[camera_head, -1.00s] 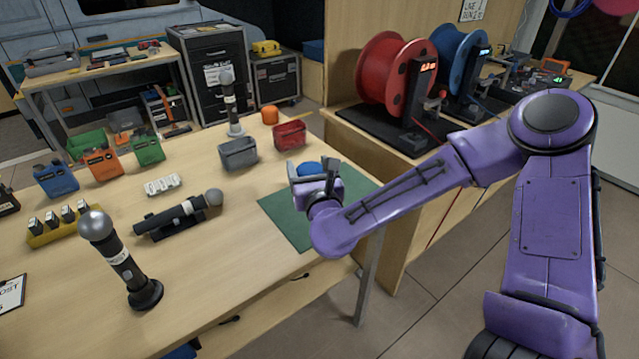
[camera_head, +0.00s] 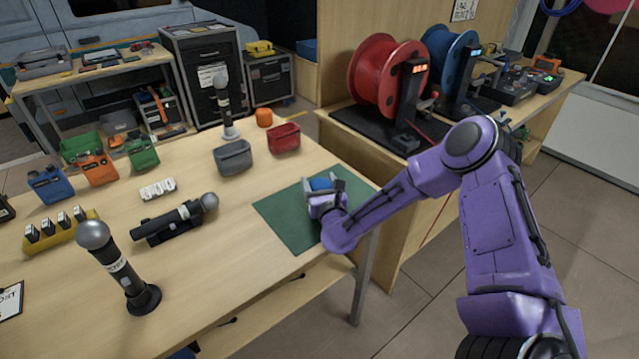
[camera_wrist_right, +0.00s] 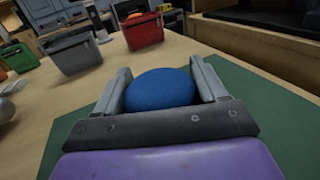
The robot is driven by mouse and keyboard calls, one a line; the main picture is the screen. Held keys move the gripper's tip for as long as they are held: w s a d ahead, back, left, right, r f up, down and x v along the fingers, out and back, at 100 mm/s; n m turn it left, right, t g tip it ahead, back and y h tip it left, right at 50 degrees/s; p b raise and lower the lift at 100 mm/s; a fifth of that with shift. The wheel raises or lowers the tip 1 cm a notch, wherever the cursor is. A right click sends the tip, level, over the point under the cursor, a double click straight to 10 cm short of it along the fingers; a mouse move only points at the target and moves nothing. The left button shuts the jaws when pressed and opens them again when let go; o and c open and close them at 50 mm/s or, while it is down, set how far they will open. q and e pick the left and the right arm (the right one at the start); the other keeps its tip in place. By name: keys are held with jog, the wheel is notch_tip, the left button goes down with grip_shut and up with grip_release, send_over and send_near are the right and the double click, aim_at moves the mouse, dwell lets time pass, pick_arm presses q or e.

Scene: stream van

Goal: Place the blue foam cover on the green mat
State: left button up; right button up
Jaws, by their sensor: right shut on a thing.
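The blue foam cover (camera_head: 320,184) is a rounded blue piece between the fingers of my right gripper (camera_head: 324,190). In the right wrist view the cover (camera_wrist_right: 160,90) sits between the two grey fingers of the gripper (camera_wrist_right: 162,85), which are shut on it. The green mat (camera_head: 285,219) lies on the table's right corner. The mat also shows around the gripper in the right wrist view (camera_wrist_right: 270,110). The cover is over the mat, low down; I cannot tell whether it touches it. My left gripper is not in view.
A grey bin (camera_head: 233,158) and a red bin (camera_head: 284,138) stand behind the mat. A microphone lies in a black cradle (camera_head: 172,222) to the left, with an upright microphone (camera_head: 118,268) nearer. Red (camera_head: 385,75) and blue cable reels stand on the bench behind my right arm.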

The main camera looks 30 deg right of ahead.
jog(key=shift+f, duration=0.2)
jog(key=o, duration=1.2)
jog(key=shift+c, duration=0.2)
jog(key=shift+r, duration=0.15)
jog(key=shift+s+r, duration=0.1)
jog(key=b+v, duration=0.2)
jog(key=v, duration=0.9)
jog(key=shift+s+a, duration=0.15)
jog(key=shift+s, duration=0.2)
